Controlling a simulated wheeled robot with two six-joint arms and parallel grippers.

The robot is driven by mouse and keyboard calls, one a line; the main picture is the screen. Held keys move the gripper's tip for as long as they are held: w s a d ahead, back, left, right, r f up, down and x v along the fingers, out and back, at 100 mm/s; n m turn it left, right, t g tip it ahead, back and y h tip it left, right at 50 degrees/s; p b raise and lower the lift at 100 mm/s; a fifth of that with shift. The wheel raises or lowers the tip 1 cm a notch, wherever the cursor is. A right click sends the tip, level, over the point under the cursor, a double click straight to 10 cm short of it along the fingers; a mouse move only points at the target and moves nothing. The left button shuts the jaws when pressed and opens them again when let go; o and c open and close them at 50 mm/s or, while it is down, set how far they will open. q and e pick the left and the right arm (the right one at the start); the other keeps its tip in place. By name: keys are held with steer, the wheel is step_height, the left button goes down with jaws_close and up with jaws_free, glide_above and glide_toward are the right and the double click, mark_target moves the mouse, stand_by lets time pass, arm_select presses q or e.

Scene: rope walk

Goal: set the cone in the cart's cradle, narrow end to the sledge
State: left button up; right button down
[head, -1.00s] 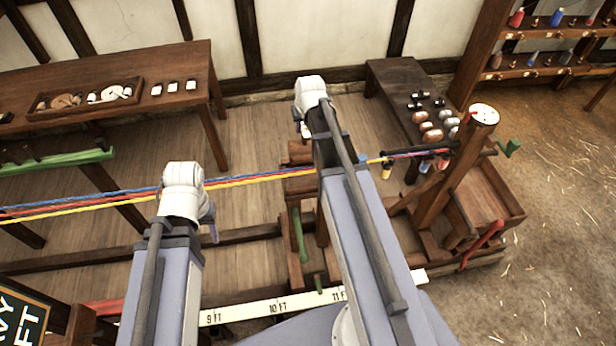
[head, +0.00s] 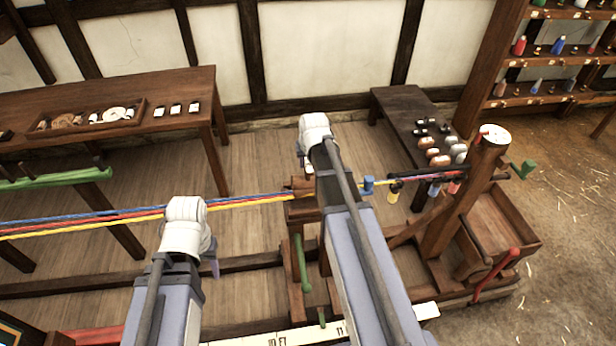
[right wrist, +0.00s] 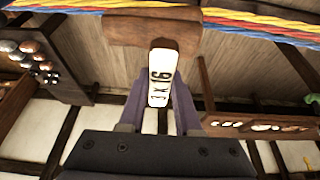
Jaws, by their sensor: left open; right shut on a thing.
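My right gripper (right wrist: 158,100) is shut on the cone (right wrist: 125,30), a brown wooden piece with a white lettered part between the fingers in the right wrist view. The cone's left end, on the side of the metal weights, looks slightly narrower. Blue, red and yellow strands run past both its ends. In the head view my right arm hides most of the grip, above the wooden cart (head: 294,270). The cradle is largely hidden, so I cannot tell whether the cone touches it. The sledge (head: 455,215) stands right of the cart. My left gripper (head: 213,262) is open and empty below the strands.
The strands (head: 120,215) stretch across from the left. A dark bench (head: 395,105) with metal weights stands behind the sledge. A table (head: 180,85) with a tray is at back left. A green-topped rack (head: 60,180) is at the left. A floor rail runs under the cart.

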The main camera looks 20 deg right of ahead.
mark_target(308, 179)
steer(key=shift+f+b, duration=1.8)
steer(key=shift+f, duration=0.25)
steer(key=c, duration=0.6)
jaws_free()
steer(key=shift+r, duration=0.1)
steer(key=shift+r, duration=0.1)
steer(key=p+v, duration=1.1)
steer(key=v, duration=0.1)
steer(key=shift+r, duration=0.1)
steer(key=shift+a, duration=0.1)
